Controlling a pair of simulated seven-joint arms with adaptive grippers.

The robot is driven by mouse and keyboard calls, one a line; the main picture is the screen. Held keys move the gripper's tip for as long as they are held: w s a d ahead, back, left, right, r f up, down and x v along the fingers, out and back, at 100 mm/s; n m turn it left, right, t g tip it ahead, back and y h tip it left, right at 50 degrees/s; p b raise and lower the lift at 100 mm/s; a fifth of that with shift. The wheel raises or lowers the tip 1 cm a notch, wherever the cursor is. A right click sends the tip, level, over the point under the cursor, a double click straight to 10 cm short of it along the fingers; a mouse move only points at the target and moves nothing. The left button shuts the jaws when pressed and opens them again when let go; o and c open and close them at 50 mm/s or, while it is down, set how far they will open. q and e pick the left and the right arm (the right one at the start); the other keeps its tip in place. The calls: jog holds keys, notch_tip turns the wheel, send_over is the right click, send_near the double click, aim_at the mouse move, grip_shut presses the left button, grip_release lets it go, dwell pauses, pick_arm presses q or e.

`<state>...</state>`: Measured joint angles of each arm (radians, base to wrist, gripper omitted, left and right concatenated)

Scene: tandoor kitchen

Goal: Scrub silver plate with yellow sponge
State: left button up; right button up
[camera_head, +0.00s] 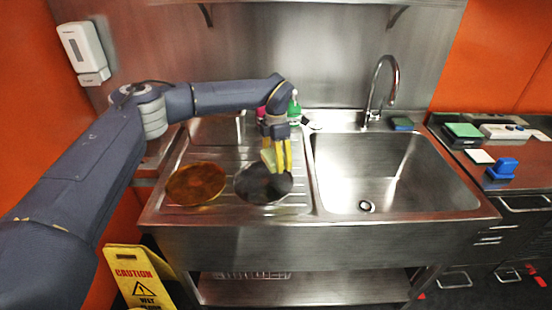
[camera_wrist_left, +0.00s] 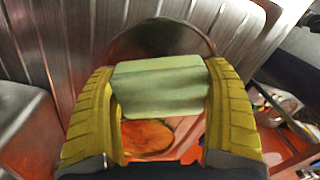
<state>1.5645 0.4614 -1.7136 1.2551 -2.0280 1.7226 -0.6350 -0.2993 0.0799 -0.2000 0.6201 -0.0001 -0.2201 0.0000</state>
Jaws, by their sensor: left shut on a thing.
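The silver plate (camera_head: 264,184) lies on the ribbed drainboard (camera_head: 228,153) left of the sink and looks dark and reflective. My left gripper (camera_head: 276,163) is over this plate, pointing down. Its yellow fingers are shut on a pale yellow-green sponge (camera_head: 268,159). In the left wrist view the sponge (camera_wrist_left: 160,88) spans between both fingers, with the plate (camera_wrist_left: 158,38) partly hidden behind it. I cannot tell whether the sponge touches the plate. My right gripper is not in view.
A copper-brown plate (camera_head: 196,184) lies left of the silver plate. The empty sink basin (camera_head: 385,172) and faucet (camera_head: 381,88) are to the right. Green and pink bottles (camera_head: 294,108) stand behind the gripper. A side counter (camera_head: 500,180) holds several small items.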

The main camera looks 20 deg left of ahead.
aim_at(277, 178)
pick_arm(q)
jog(key=shift+f, duration=3.5)
jog(key=shift+s+a, duration=0.1)
jog(key=shift+a, duration=0.25)
jog(key=shift+s+a, duration=0.2)
jog(key=shift+a, duration=0.45)
jog(key=shift+s+a, duration=0.15)
jog(key=shift+a, duration=0.5)
jog(key=shift+w+d+f, duration=0.1)
jog(key=shift+w+d, duration=0.1)
jog(key=shift+d, duration=0.55)
jog(key=shift+w+d, duration=0.2)
jog(key=shift+d, duration=0.55)
jog(key=shift+w+d+r, duration=0.1)
jog(key=shift+d+r, duration=0.1)
jog(key=shift+r, duration=3.8)
